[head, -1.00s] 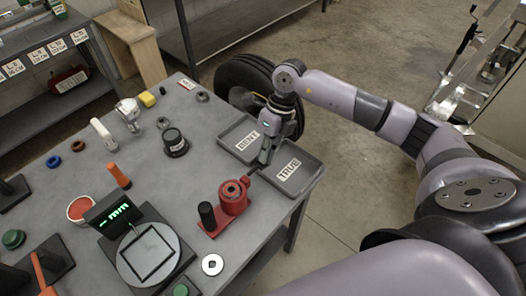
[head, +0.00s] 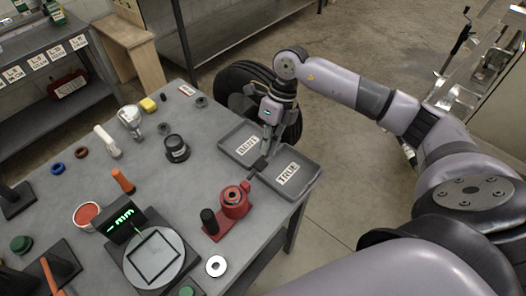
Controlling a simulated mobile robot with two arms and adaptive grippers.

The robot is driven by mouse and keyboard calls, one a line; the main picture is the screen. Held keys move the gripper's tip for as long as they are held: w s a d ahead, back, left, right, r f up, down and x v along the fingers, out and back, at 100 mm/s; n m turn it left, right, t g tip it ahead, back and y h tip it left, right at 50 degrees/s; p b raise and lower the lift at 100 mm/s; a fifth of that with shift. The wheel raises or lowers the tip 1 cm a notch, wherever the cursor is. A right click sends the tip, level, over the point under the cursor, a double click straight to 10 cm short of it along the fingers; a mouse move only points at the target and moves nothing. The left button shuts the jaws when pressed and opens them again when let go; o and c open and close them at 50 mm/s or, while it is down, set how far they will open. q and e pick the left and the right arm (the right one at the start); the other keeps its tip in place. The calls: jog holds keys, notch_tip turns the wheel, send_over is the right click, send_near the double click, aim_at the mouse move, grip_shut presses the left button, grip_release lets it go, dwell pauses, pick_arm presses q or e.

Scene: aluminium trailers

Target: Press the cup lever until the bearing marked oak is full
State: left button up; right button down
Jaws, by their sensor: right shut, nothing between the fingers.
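A red device (head: 237,205) with a round top and a black upright knob stands near the table's right front edge. A dark lever with a flat end (head: 259,164) reaches from it toward the trays. My right gripper (head: 267,150) is shut and empty, pointing down just above the lever's end; I cannot tell whether it touches. No mark reading oak is legible. Several ring-shaped parts lie about: a pale ring (head: 215,266) by the red device, a blue ring (head: 57,168) and a brown ring (head: 82,152) at the left. My left gripper is out of view.
Two grey trays with labels, the right one reading TRUE (head: 309,175), lie behind the lever. A scale with a green display (head: 154,258) stands in front. A dark cylinder (head: 176,148), orange handle (head: 123,181) and red-topped cup (head: 88,215) stand on the table. A tyre (head: 236,82) is behind.

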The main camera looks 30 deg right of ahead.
notch_tip(320, 180, up, 10)
jog(key=b, duration=0.2)
jog(key=shift+w+d+b, duration=0.15)
jog(key=shift+d+b, duration=0.25)
jog(key=shift+d, duration=0.05)
jog(key=shift+f, duration=0.1)
dwell(0.4)
